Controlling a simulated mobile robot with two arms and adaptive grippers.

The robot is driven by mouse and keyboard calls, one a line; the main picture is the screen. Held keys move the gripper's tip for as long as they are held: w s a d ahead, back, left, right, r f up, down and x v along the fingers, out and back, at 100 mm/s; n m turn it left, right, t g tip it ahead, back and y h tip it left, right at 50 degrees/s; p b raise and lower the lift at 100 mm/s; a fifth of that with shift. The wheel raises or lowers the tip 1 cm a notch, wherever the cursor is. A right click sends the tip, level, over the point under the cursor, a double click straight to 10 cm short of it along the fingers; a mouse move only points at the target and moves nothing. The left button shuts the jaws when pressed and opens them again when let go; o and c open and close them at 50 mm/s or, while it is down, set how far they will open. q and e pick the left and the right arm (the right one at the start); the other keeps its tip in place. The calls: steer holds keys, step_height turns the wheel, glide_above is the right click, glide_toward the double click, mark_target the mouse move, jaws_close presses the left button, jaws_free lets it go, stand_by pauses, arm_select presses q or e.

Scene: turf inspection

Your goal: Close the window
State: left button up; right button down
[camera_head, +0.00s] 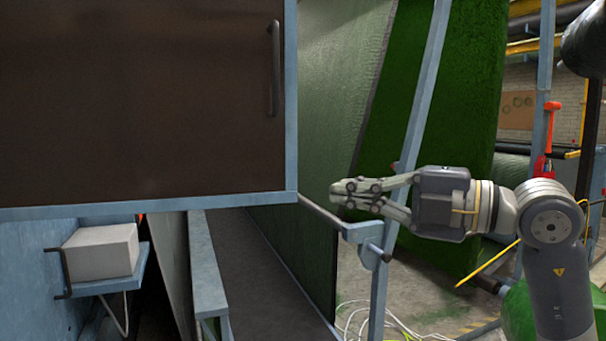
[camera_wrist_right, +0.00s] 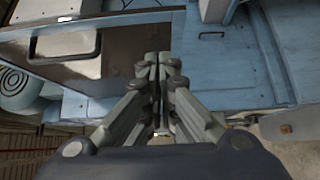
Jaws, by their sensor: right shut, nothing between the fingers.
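The window shows as a dark brown pane (camera_head: 140,100) in a light blue frame, filling the upper left of the head view. A grey vertical bar handle (camera_head: 274,68) sits near its right edge. My right gripper (camera_head: 345,192) points left, just right of the frame's lower right corner in the picture. Its fingers are together and empty, apart from the handle. In the right wrist view, the right gripper (camera_wrist_right: 157,65) is shut in the middle, and the pane with its handle (camera_wrist_right: 65,42) shows at upper left. My left gripper is not in view.
A blue post (camera_head: 410,130) with a horizontal bar stands behind my right gripper. Green turf sheets (camera_head: 440,110) hang behind it. A white box (camera_head: 101,251) rests on a blue bracket at lower left. Loose cables (camera_head: 375,320) lie on the floor.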

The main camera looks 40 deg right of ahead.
steer(key=p, duration=0.4)
glide_toward(274, 178)
steer(key=a, duration=0.3)
steer(key=shift+w+d+p, duration=0.2)
steer(key=shift+w+p, duration=0.05)
steer(key=shift+w, duration=0.4)
steer(key=shift+w+d+p, duration=0.2)
steer(key=shift+w+p, duration=0.1)
steer(key=shift+w, duration=0.35)
steer(key=shift+w+d+p, duration=0.2)
steer(key=shift+w+p, duration=0.05)
steer(key=shift+w, duration=0.4)
